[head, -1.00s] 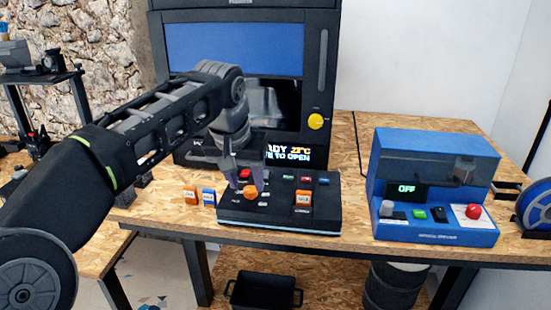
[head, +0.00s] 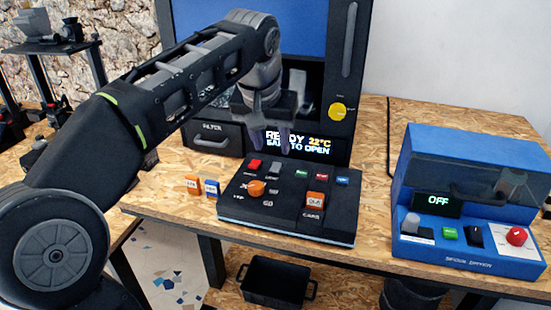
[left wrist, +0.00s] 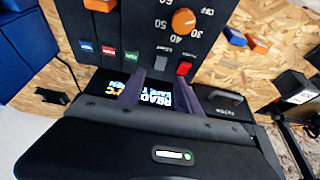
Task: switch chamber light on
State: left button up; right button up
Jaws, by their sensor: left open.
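The black control panel (head: 285,212) lies in front of the printer. It carries a red switch (head: 254,164), a grey switch (head: 274,171), an orange dial (head: 256,188) and green, red and blue buttons. In the left wrist view the red switch (left wrist: 184,68) and grey switch (left wrist: 161,62) sit side by side; their small labels are too blurred to read surely. My left gripper (head: 270,141) is open and empty, above the panel's back edge, before the lit display (head: 297,143). Its fingers (left wrist: 161,92) show apart in the left wrist view. Which control works the chamber light is unclear.
The printer (head: 340,70) stands behind the panel, with a yellow knob (head: 337,111). Orange (head: 193,184) and blue (head: 211,187) tags stand left of the panel. A blue machine (head: 465,205) reading OFF stands at right. A black bin (head: 272,283) is below.

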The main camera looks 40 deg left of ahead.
aim_at(276, 166)
pick_arm(q)
jog(key=x, duration=0.6)
jog(key=shift+w+a+f, duration=0.1)
jog(key=shift+w+f, duration=0.05)
jog(key=shift+f, duration=0.15)
jog(key=shift+c, duration=0.4)
grip_shut()
